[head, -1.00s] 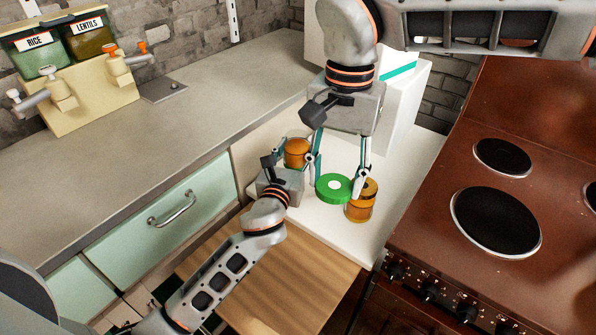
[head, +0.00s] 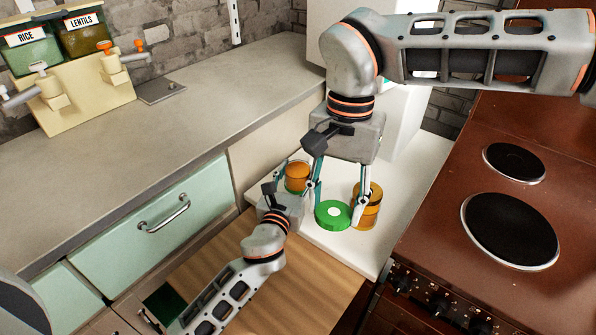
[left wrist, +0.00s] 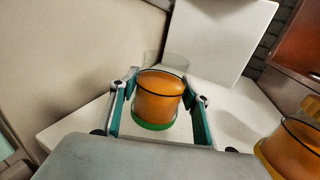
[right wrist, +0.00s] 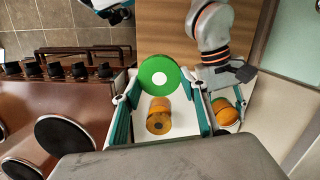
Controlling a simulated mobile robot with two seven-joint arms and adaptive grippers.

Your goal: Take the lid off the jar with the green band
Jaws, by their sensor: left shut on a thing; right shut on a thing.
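The jar with the green band (head: 298,176) is round, with orange contents. My left gripper (head: 297,186) is shut on it; the left wrist view shows the jar (left wrist: 159,98) between the fingers, its green band (left wrist: 152,126) at the lower edge. My right gripper (head: 336,212) is shut on the round green lid (head: 332,216), which has a white centre. In the right wrist view the lid (right wrist: 158,75) is between the fingertips, apart from the held jar (right wrist: 226,112). The lid's underside is hidden.
A second orange jar (head: 372,207) with a dark band stands on the white counter (head: 400,215), behind a right finger. The brown stove (head: 440,240) is to the right, a wooden board (head: 300,285) in front. Dispensers (head: 85,95) stand at the far left.

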